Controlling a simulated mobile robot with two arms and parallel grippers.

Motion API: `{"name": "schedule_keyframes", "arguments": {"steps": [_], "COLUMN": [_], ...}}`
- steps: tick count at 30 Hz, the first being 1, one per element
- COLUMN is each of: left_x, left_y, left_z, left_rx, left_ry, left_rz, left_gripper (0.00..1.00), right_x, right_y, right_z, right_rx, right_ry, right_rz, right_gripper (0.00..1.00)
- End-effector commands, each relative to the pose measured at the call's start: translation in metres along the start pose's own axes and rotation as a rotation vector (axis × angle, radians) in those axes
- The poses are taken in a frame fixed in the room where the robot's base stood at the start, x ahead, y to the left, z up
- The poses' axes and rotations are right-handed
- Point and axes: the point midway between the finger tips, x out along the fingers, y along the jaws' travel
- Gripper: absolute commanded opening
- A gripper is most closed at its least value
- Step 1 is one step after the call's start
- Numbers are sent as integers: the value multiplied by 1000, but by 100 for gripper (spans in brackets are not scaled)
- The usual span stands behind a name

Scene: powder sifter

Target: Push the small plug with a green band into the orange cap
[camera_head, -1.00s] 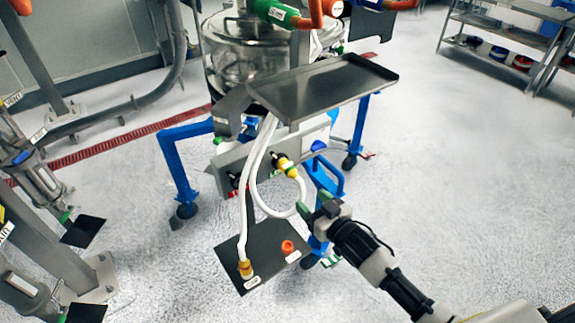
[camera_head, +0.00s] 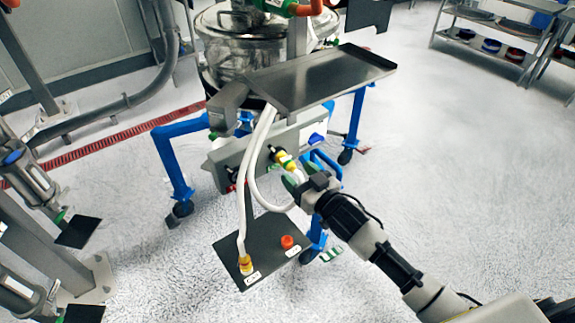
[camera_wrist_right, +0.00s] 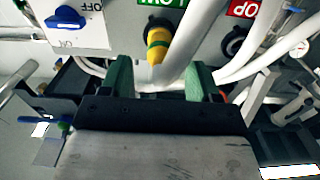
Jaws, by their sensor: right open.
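The small yellow plug with a green band (camera_head: 281,157) sits at the front of the grey control panel, at the end of a white hose. In the right wrist view the yellow plug (camera_wrist_right: 156,50) is on a dark fitting in the panel, just beyond the fingers. The orange cap (camera_head: 287,241) stands on the dark plate (camera_head: 262,233) low under the machine. My right gripper (camera_head: 292,181) is just in front of and below the plug. In the wrist view its two green fingers (camera_wrist_right: 160,80) are apart, with no object clearly held between them. My left gripper is out of view.
A second white hose ends in a yellow fitting (camera_head: 245,264) on the plate, left of the cap. A grey tray (camera_head: 325,75) overhangs the panel. Blue frame legs (camera_head: 174,165) stand at the sides.

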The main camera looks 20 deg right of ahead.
Motion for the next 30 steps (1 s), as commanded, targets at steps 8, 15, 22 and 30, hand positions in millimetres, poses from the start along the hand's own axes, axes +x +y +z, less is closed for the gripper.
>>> {"name": "schedule_keyframes", "arguments": {"steps": [8, 15, 22, 30], "left_x": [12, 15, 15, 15], "left_y": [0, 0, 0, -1], "left_z": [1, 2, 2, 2], "left_rx": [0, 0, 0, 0], "left_ry": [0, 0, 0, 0], "left_rz": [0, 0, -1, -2], "left_gripper": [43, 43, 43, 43], "right_x": [39, 55, 57, 57], "right_y": [0, 0, 0, 0], "right_z": [0, 0, 0, 0], "right_rx": [0, 0, 0, 0], "right_ry": [1, 0, -1, -1], "right_rz": [1, 1, 1, 1], "right_gripper": [62, 62, 62, 62]}}
